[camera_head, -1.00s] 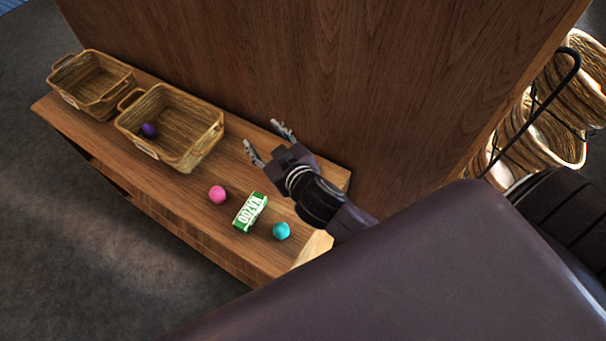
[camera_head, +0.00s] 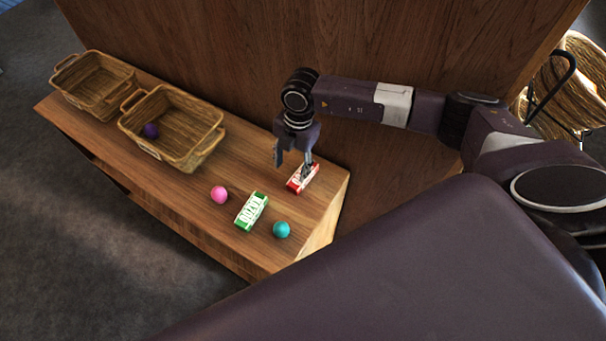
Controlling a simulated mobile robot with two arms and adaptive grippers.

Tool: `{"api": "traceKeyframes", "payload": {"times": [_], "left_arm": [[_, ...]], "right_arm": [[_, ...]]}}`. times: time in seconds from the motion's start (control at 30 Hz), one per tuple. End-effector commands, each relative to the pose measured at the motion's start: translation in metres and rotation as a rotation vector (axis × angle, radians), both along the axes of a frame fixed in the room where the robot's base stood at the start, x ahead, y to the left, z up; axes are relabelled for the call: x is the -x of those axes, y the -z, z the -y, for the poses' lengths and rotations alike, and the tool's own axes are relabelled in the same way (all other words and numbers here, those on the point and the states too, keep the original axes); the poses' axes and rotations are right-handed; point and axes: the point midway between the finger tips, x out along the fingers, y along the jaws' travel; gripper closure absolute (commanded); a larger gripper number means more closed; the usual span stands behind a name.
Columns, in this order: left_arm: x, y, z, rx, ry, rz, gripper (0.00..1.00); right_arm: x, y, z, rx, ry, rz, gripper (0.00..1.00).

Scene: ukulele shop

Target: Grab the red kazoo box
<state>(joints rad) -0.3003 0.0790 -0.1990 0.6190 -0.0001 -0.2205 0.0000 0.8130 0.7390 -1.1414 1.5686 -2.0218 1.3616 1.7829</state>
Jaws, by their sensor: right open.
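The red kazoo box (camera_head: 303,179), with a white label, lies on the wooden shelf top near its right end, close to the back panel. My right gripper (camera_head: 292,167) points down at the box's left side and is open. One finger overlaps the box in the picture and hides part of it; the other is left of it. I cannot tell whether a finger touches the box. My left gripper is not in view.
A green kazoo box (camera_head: 251,211) lies in front of the red one, between a pink ball (camera_head: 219,195) and a teal ball (camera_head: 281,230). Two wicker baskets, one (camera_head: 209,145) holding a purple ball (camera_head: 150,131), stand left. The wooden panel (camera_head: 230,50) rises behind.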

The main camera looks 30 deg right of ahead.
Motion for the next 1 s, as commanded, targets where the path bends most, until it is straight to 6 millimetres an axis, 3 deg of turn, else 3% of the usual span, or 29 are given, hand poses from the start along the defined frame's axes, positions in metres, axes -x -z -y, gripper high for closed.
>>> {"api": "traceKeyframes", "payload": {"times": [0.03,0.1,0.2,0.53,0.8,1.0], "left_arm": [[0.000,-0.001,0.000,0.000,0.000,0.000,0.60],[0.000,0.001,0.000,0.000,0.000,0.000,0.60],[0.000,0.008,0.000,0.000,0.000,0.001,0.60],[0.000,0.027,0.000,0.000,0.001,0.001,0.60],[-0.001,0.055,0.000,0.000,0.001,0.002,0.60],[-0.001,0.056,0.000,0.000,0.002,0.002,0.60]], "right_arm": [[-0.003,-0.002,0.018,0.056,0.021,-0.004,0.51],[-0.004,-0.002,0.034,0.104,0.043,-0.011,0.51],[-0.004,0.006,0.042,0.129,0.054,-0.013,0.51],[-0.004,0.034,0.039,0.125,0.051,-0.013,0.51],[-0.003,0.072,0.037,0.124,0.051,-0.014,0.51],[-0.003,0.075,0.037,0.123,0.051,-0.012,0.51]]}}
